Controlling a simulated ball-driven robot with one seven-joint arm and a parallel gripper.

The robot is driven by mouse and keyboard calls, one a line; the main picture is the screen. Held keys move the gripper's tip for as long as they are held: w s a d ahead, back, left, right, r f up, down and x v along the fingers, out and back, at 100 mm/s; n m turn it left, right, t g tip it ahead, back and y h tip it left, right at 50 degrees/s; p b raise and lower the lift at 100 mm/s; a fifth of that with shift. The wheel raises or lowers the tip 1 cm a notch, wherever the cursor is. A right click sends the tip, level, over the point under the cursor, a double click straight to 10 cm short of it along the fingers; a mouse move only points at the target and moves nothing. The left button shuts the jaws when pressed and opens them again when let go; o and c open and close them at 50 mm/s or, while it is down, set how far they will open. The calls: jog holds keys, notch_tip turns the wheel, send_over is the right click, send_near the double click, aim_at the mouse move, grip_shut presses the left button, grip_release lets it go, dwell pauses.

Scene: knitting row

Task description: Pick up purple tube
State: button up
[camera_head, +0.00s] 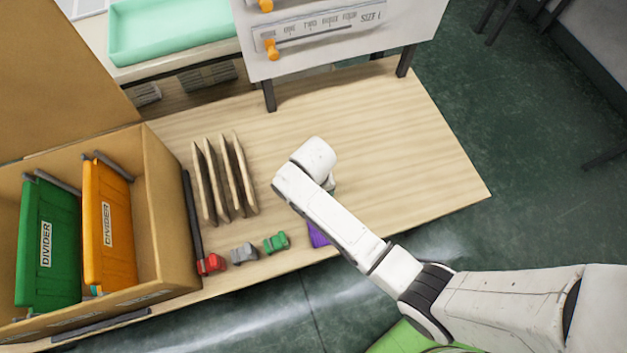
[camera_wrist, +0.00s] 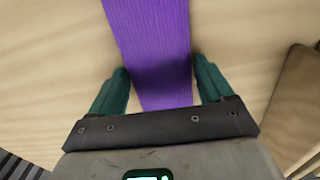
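The purple tube (camera_wrist: 152,45) shows large in the wrist view, running from the top edge down between the two fingers of my gripper (camera_wrist: 162,92). It looks ribbed like knitted cloth. My gripper is open, with one teal finger on each side of the tube and a small gap visible at each side. In the head view only a small part of the purple tube (camera_head: 318,236) shows near the table's front edge. My white arm hides the rest of it and my gripper there.
Left of the tube on the wooden table (camera_head: 420,150) are a green piece (camera_head: 277,242), a grey piece (camera_head: 244,254) and a red piece (camera_head: 211,264). Behind them stand several wooden slats (camera_head: 222,180). A cardboard box (camera_head: 165,215) with dividers is at left. The table's right side is clear.

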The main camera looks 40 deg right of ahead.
jog(key=c, duration=0.6)
jog(key=shift+r, duration=0.15)
